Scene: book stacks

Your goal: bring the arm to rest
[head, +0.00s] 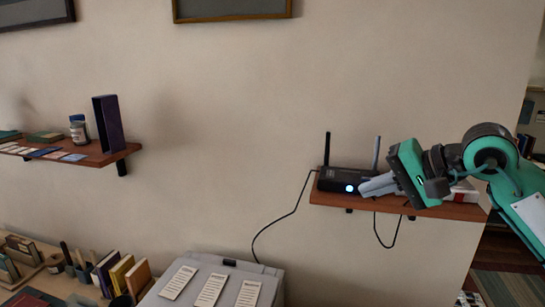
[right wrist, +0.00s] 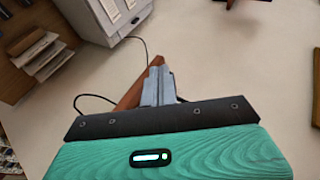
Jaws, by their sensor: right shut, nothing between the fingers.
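My right arm (head: 488,150) comes in from the right in the head view, with a teal and dark body. My right gripper (head: 364,187) has grey fingers that are shut and empty. They are in front of or beside the black router (head: 340,178) on the right wall shelf (head: 440,209); I cannot tell whether they touch it. In the right wrist view the shut fingers (right wrist: 157,75) point up over a brown shelf edge (right wrist: 130,97). The router is not clearly visible there. My left gripper is not in view.
A cable (head: 283,217) hangs from the router's shelf. A grey cabinet (head: 215,262) with paper labels stands below. Another wall shelf (head: 105,155) at the left holds a dark purple upright book (head: 108,123) and a jar (head: 78,131). The wall between the shelves is bare.

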